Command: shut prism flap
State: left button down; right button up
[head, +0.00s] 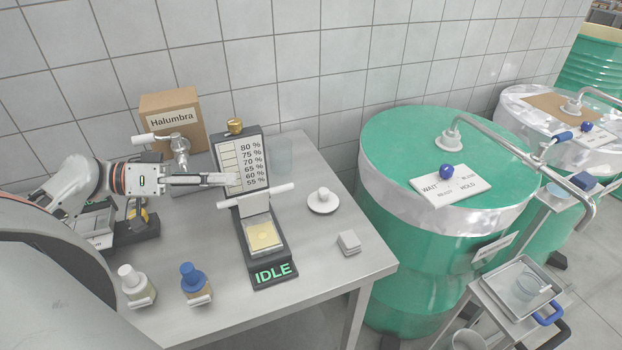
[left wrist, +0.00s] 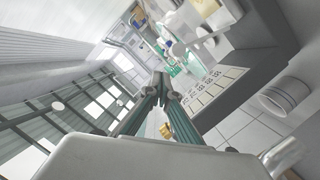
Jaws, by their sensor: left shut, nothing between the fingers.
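The prism instrument (head: 273,257) stands on the grey table, with a percent scale (head: 248,160) on its raised back and an "IDLE" display at its front. Its pale yellow prism window (head: 262,235) is uncovered. The flap (head: 254,204), a grey plate with a white crossbar handle (head: 268,194), appears raised between the window and the scale. My left gripper (head: 234,179) is shut and empty, its tips in front of the lower scale and just behind the crossbar. Contact cannot be told. The left wrist view shows its closed fingers (left wrist: 165,92) and the scale (left wrist: 214,90).
A Halumbra box (head: 170,118) and a metal tap (head: 180,148) stand behind my left arm. White-topped (head: 136,285) and blue-topped (head: 194,283) bottles stand at the front. A white dish (head: 323,201) and small grey block (head: 349,242) lie right. Green drums (head: 440,250) stand beyond the table.

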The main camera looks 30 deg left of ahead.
pick_arm(q)
send_over(257, 203)
jog(key=w+d, duration=0.2)
jog(key=w, duration=0.1)
jog(key=shift+w+a+f+n+p, duration=0.1)
jog(key=shift+a+f+n+p, duration=0.1)
jog(key=shift+f, duration=0.45)
jog(key=shift+w+a+f+n+p, duration=0.1)
jog(key=shift+f+n, duration=0.1)
jog(key=shift+f, duration=0.4)
pick_arm(e)
jog(key=shift+w+d+r, duration=0.25)
jog(key=shift+w+d, duration=0.1)
jog(key=shift+w, duration=0.05)
jog(key=shift+d+f, duration=0.1)
